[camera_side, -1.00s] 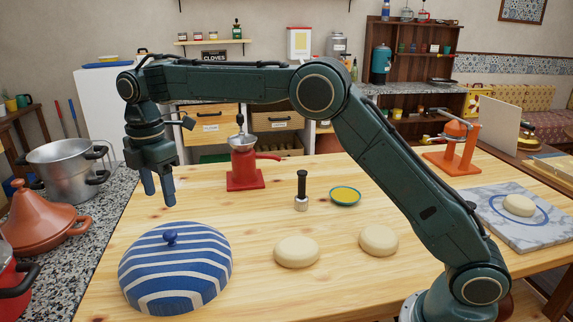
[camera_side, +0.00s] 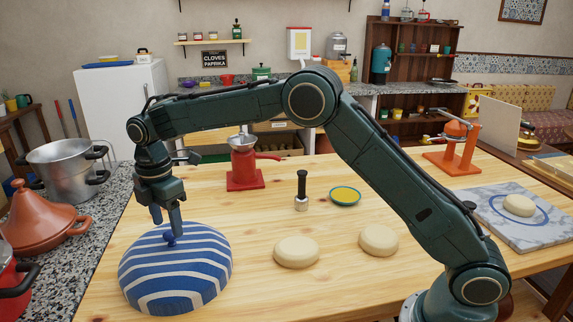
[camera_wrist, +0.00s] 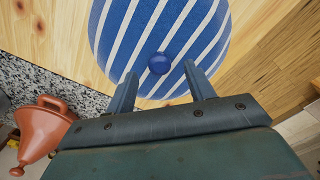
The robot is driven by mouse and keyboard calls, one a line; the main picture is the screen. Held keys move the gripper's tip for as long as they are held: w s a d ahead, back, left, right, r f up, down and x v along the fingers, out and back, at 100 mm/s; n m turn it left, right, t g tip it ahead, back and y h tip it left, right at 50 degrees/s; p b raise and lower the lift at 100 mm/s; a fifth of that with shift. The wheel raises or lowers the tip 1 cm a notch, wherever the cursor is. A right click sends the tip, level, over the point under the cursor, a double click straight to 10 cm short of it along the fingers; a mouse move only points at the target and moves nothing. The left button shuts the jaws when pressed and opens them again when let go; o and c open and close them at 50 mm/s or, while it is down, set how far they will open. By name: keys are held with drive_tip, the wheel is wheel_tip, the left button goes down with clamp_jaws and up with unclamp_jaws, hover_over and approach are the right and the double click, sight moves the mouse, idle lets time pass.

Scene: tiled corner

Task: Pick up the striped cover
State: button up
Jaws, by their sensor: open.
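The striped cover (camera_side: 176,272) is a blue and white dome with a small blue knob on top. It lies on the wooden table at the front left in the side view. It also shows in the wrist view (camera_wrist: 170,28), with its knob (camera_wrist: 160,63) between and just beyond my fingertips. My gripper (camera_side: 167,222) points down at the top of the cover, with its fingers beside the knob. In the wrist view my gripper (camera_wrist: 157,72) is open and empty. I cannot tell whether the fingertips touch the cover.
Two pale dough rounds (camera_side: 296,252) (camera_side: 378,240) lie right of the cover. A red grinder (camera_side: 244,168), a black-handled stamp (camera_side: 301,190) and a yellow-filled bowl (camera_side: 345,195) stand behind. A terracotta tagine (camera_side: 40,228) and a steel pot (camera_side: 66,170) stand on the left counter.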

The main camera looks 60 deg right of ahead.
sight(174, 252)
drive_tip(key=shift+f, duration=1.15)
clamp_jaws()
